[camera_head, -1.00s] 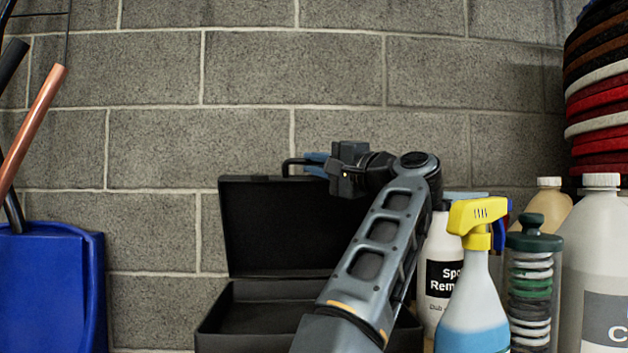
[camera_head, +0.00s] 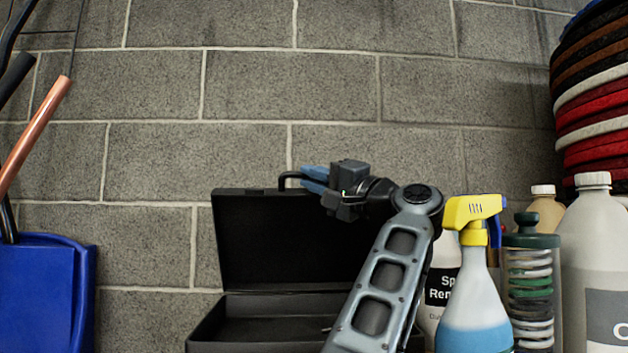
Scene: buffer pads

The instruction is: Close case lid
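The black case (camera_head: 208,328) stands against the wall with its lid (camera_head: 250,240) raised, roughly upright. My arm hides the right part of the lid and case.
A spray bottle (camera_head: 473,290), a white labelled bottle (camera_head: 441,290), a jar of pads (camera_head: 531,285) and a large jug (camera_head: 595,265) crowd the right side. Stacked pads (camera_head: 597,110) rise above them. A blue dustpan (camera_head: 45,295) is at the left. The block wall is close behind.

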